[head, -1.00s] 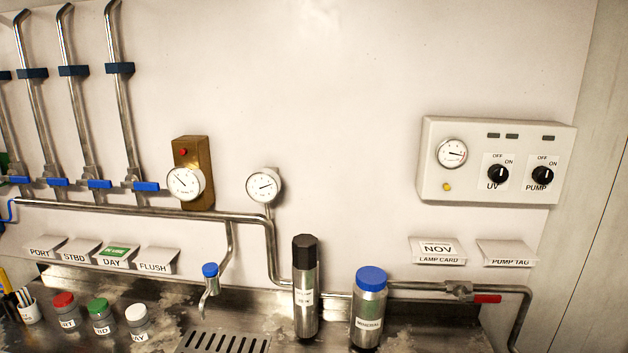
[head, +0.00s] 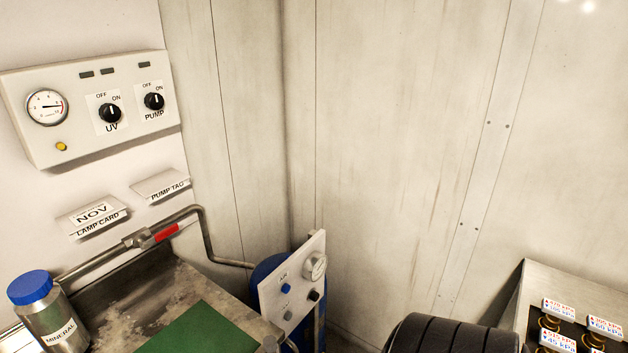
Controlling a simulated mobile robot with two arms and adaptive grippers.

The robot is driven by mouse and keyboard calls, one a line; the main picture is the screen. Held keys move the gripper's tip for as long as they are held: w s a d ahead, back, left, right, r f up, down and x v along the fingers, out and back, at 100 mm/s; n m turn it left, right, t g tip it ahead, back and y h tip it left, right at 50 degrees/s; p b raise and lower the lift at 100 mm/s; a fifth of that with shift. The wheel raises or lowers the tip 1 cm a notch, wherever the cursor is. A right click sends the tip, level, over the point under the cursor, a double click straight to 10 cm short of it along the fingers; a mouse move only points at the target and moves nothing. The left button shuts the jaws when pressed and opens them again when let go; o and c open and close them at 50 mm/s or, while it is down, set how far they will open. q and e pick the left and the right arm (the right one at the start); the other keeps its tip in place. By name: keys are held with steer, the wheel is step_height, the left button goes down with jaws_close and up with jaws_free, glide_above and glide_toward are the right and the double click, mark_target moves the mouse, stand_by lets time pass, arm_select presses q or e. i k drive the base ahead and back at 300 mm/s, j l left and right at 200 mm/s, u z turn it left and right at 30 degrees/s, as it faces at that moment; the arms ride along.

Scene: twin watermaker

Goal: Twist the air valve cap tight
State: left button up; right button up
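A small blue cap (head: 286,289) sits under the word AIR on a tilted white panel (head: 304,272) at the lower middle of the head view. The panel also carries a round gauge (head: 316,266), a black knob (head: 314,295) and a grey knob (head: 287,315). Whether the blue cap is tight cannot be told from here. A blue tank (head: 268,270) shows partly behind the panel. Neither of my grippers is in view.
A steel counter (head: 150,285) with a green mat (head: 200,333) and a blue-lidded mineral bottle (head: 48,318) is at lower left. A control box (head: 90,105) hangs above. A black ribbed rounded object (head: 450,336) and a bench with pressure labels (head: 560,308) are at lower right.

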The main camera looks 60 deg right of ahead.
mark_target(314, 296)
steer(key=z, duration=1.8)
